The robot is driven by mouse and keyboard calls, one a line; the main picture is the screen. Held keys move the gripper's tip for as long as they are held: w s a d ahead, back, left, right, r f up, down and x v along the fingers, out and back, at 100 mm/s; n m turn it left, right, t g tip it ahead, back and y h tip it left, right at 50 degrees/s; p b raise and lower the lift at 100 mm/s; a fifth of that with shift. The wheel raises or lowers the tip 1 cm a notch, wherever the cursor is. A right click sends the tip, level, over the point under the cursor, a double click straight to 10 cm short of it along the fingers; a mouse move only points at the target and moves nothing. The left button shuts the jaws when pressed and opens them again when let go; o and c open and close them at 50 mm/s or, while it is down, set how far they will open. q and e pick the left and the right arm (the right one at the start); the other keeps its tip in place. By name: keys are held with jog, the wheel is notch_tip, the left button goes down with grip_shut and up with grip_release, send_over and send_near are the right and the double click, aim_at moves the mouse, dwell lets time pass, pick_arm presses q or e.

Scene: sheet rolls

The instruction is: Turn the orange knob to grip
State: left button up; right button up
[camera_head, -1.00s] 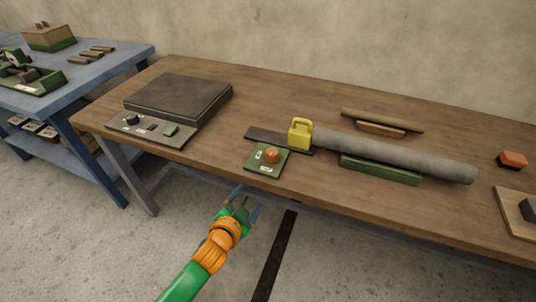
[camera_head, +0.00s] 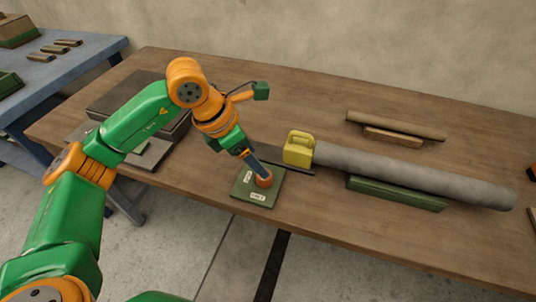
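The orange knob (camera_head: 265,182) stands on a small green plate (camera_head: 244,192) near the table's front edge. The plate carries two small white labels, one left of the knob and one in front of it; their words are too small to read surely. My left gripper (camera_head: 262,172) reaches down from above left, its blue-grey finger at the knob's top. Only one finger shows clearly, so whether the fingers are closed on the knob cannot be told. A yellow clamp block (camera_head: 298,150) with a handle sits at the left end of a long grey roll (camera_head: 410,174). My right gripper is out of view.
A green support (camera_head: 397,194) lies along the roll's front. Behind it are a thin brown roll (camera_head: 394,125) and a wooden block (camera_head: 393,137). A dark flat box (camera_head: 110,98) is partly behind my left arm. The wooden table's front right is clear.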

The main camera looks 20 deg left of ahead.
pick_arm(q)
jog(key=shift+a+f+y, duration=0.3)
jog(key=shift+a+f, duration=0.05)
jog(key=x, duration=0.5)
jog(key=shift+s+d+f, duration=0.15)
jog(key=shift+s+d, duration=0.15)
jog(key=shift+w+f, duration=0.15)
jog(key=shift+f, duration=0.1)
jog(key=c, duration=0.3)
grip_shut()
